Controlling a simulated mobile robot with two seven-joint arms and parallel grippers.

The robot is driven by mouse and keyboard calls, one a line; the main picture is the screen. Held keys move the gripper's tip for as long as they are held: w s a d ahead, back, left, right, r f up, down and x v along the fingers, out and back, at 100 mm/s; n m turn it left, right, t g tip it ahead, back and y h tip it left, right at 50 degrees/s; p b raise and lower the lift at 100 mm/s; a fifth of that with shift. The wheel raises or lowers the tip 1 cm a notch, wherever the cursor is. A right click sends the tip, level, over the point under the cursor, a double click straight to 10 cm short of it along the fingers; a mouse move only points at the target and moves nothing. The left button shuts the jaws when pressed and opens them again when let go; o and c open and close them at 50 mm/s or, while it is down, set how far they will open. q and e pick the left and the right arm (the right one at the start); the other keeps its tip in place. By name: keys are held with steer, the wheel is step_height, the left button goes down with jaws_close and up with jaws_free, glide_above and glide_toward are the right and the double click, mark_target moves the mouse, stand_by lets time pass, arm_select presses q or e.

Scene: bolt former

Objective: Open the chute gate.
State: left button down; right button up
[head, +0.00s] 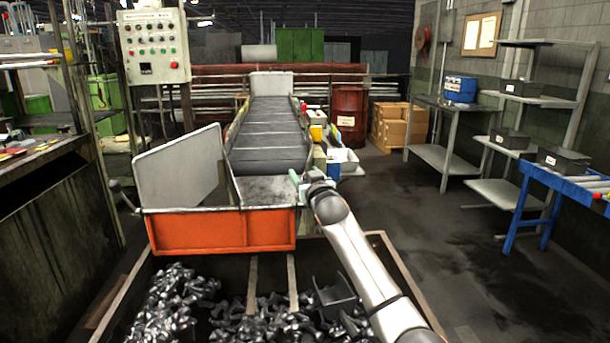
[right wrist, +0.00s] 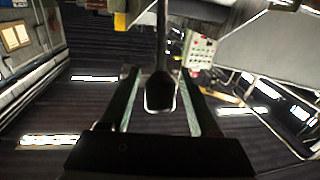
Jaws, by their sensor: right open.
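The chute (head: 264,188) stands in front of me, its orange front panel (head: 221,232) upright across the mouth; this looks like the gate. A dark-knobbed lever (head: 115,185) sticks out at the chute's left side. My right gripper (head: 299,184) is at the chute's right side, near the panel's upper right corner. In the right wrist view, its two greenish fingers are open, and a dark rounded grip on a rod (right wrist: 160,92) shows between them. I cannot tell whether the fingers touch it. My left gripper is not in view.
A bin (head: 108,312) of dark metal parts lies below the chute. A control box (head: 152,47) stands at the left, and a conveyor (head: 268,140) runs back behind the chute. A blue table (head: 570,182) and shelves are at the right. The floor between is clear.

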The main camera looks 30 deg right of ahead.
jaws_close()
stand_by(0.5)
stand_by(1.0)
